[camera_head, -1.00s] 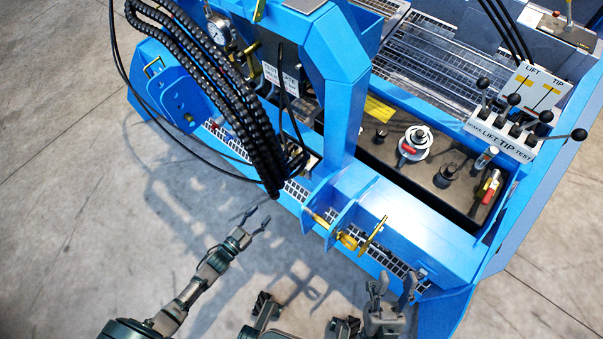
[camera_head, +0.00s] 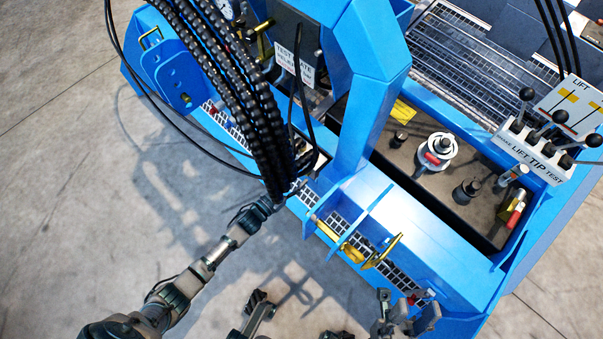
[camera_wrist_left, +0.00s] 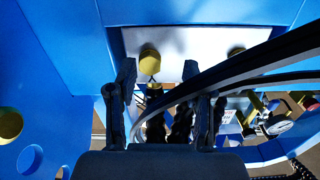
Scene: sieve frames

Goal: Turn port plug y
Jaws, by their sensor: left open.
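In the left wrist view, a yellow round plug-like knob (camera_wrist_left: 149,60) stands on a pale panel, with a second yellow knob (camera_wrist_left: 236,52) to its right. I cannot tell which is port plug y; no label is readable there. My left gripper (camera_wrist_left: 160,78) is open, with its fingers either side of the line to the first knob and nothing visibly gripped. In the head view my left arm reaches the blue frame's edge, and its fingertips are hidden by black hoses (camera_head: 262,130). My right gripper (camera_head: 407,312) is open and empty near the frame's front edge.
Black cables (camera_wrist_left: 250,65) cross close to my left fingers. The blue frame (camera_head: 425,235) carries a yellow brass handle (camera_head: 352,252), a white-ringed fitting (camera_head: 437,150) and a lever block (camera_head: 535,150). The concrete floor (camera_head: 70,190) at left is clear.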

